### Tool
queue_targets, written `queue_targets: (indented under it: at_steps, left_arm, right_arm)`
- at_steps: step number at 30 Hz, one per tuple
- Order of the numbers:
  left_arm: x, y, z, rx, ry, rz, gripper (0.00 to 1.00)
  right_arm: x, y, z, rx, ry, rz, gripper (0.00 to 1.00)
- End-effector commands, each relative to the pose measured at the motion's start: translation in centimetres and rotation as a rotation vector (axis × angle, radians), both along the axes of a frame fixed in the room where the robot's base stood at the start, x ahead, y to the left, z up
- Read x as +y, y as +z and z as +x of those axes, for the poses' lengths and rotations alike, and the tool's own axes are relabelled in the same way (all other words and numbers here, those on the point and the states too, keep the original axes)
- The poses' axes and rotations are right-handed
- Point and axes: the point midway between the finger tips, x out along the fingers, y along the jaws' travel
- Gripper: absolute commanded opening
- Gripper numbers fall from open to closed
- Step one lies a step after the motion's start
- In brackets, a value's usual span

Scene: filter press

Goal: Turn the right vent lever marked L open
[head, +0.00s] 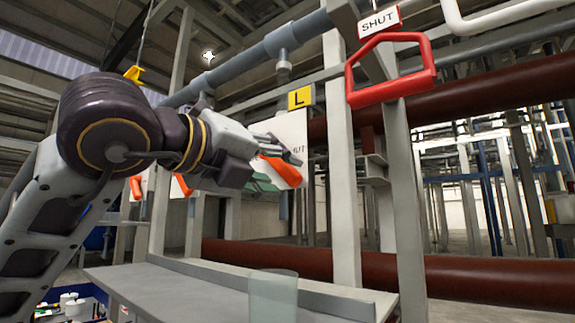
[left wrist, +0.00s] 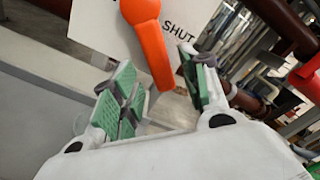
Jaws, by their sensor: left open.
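A yellow tag marked L (head: 300,97) sits above a white plate (head: 292,126). An orange lever (head: 284,170) is in front of this plate, partly hidden by my left gripper (head: 278,163). In the left wrist view the orange lever (left wrist: 150,40) hangs from its rounded head and slants down to the right, with SHUT lettering to its right on the plate (left wrist: 97,25). My left gripper (left wrist: 150,88) is open, its green pads either side of the lever's lower end. I cannot tell if the pads touch it. My right gripper is not in view.
A red handle (head: 392,90) under a SHUT sign (head: 379,22) is at upper right, beside a grey post (head: 341,190). A grey bench (head: 190,292) runs below, with a clear cup (head: 272,295) in front. Other orange levers (head: 136,188) show behind my arm.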

Motion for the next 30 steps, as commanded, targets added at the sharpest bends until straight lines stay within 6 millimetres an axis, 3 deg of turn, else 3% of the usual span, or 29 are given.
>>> queue_targets:
  at_steps: [10,23,30]
  left_arm:
    - [-2.0,0.1,2.8,0.001,-0.001,0.0,0.45]
    - [-2.4,0.0,3.3,0.001,0.001,0.0,0.45]
    - [-2.4,0.0,3.2,0.0,0.0,0.0,0.15]
  right_arm:
    - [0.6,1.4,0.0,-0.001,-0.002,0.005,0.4]
    - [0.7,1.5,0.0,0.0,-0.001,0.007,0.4]
    - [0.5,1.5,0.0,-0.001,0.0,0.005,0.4]
